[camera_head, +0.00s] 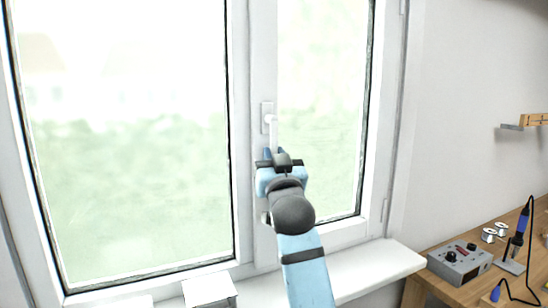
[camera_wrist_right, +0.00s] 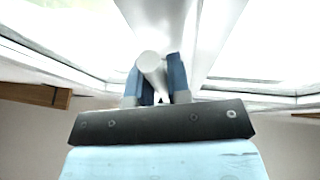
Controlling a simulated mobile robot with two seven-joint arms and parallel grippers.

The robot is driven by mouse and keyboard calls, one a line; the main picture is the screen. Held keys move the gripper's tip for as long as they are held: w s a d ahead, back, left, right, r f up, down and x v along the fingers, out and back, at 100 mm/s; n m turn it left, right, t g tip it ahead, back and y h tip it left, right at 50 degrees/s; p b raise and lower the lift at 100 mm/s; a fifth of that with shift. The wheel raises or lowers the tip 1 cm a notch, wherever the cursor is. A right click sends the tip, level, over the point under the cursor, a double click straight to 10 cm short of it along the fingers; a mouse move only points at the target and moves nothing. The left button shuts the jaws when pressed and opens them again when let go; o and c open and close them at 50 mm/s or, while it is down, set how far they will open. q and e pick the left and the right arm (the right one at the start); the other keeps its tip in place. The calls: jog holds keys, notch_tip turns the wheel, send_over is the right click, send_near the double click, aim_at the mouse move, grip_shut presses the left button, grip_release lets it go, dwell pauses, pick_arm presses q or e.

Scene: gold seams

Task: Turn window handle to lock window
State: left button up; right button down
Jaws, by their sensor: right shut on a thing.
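The white window handle (camera_head: 273,130) sits on the right sash of the white-framed window (camera_head: 241,120). Its base is at the top and its grip hangs straight down. My right gripper (camera_head: 275,153) is shut on the lower part of the handle. In the right wrist view, the round end of the handle (camera_wrist_right: 151,64) shows between the blue fingers of my right gripper (camera_wrist_right: 158,84). The gripper and wrist hide the lowest part of the handle in the head view. My left gripper is in neither view.
A white sill (camera_head: 362,267) runs below the window, with a white box-like object (camera_head: 209,289) at its front. At right, a wooden bench (camera_head: 416,291) holds a grey control box (camera_head: 460,263), a soldering iron (camera_head: 522,222) and small spools (camera_head: 489,235). A wooden shelf (camera_head: 537,119) is on the wall.

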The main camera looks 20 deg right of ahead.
jog(key=shift+r, duration=0.1)
jog(key=c, duration=1.1)
grip_release()
jog(key=shift+a, duration=0.1)
jog(key=shift+f, duration=0.2)
